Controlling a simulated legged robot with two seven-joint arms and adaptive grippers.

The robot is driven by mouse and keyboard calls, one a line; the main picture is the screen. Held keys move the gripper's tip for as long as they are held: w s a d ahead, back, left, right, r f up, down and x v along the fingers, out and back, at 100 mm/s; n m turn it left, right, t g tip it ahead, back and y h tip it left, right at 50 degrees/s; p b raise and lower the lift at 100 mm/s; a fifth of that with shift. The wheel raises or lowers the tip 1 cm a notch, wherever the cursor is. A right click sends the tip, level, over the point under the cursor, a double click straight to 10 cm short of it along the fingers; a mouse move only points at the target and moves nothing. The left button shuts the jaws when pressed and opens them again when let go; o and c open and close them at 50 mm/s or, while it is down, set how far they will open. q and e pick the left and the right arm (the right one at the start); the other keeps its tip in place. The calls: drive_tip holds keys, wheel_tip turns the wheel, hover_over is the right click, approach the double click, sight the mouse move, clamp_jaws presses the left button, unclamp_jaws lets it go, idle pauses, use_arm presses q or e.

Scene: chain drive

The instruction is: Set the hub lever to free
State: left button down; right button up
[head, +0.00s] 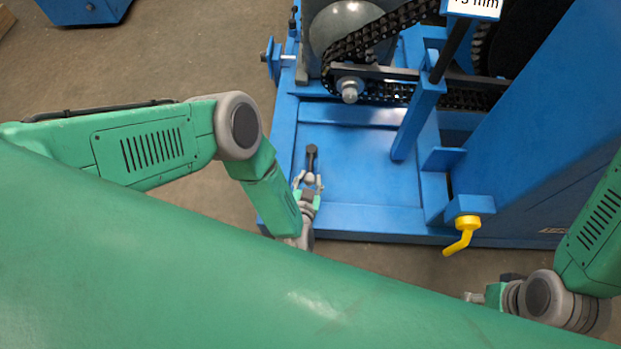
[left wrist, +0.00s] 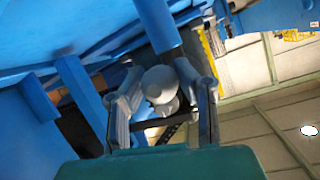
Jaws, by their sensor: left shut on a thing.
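My left gripper (head: 308,184) is shut on the pale grey ball knob (head: 309,177) of a short dark lever (head: 312,157) above the blue base. In the left wrist view, the ball knob (left wrist: 160,86) sits between the two fingers of my left gripper (left wrist: 161,95). A yellow lever (head: 463,235) hangs from a blue bracket at the right front of the machine, with no gripper on it. The frames carry no label telling which one is the hub lever. My right gripper (head: 474,297) is at the lower right, small and partly hidden, apart from the machine.
The blue machine frame (head: 365,165) carries a black chain (head: 385,92) and a grey shaft end (head: 349,90) at the back. A slanted blue post (head: 414,122) stands right of my left gripper. A blue wall (head: 530,130) rises at right.

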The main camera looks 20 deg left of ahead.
use_arm(q)
drive_tip(key=shift+s+h, duration=0.15)
drive_tip(key=shift+h, duration=0.15)
drive_tip(key=c, duration=1.6)
unclamp_jaws()
drive_tip(key=shift+c, duration=0.2)
drive_tip(key=o, duration=0.5)
drive_tip(key=shift+d, duration=0.2)
drive_tip(key=shift+d+r, duration=0.15)
drive_tip(key=shift+d, duration=0.05)
drive_tip(key=shift+a+r, duration=0.3)
drive_tip(key=shift+r, duration=0.05)
drive_tip(key=r, duration=0.6)
drive_tip(key=d+r, duration=0.1)
drive_tip(key=r, duration=0.1)
drive_tip(key=shift+d+r, duration=0.1)
drive_tip(key=shift+r, duration=0.5)
drive_tip(key=shift+a, duration=0.35)
use_arm(e)
drive_tip(key=shift+a+r, duration=0.3)
drive_tip(key=shift+a, duration=0.4)
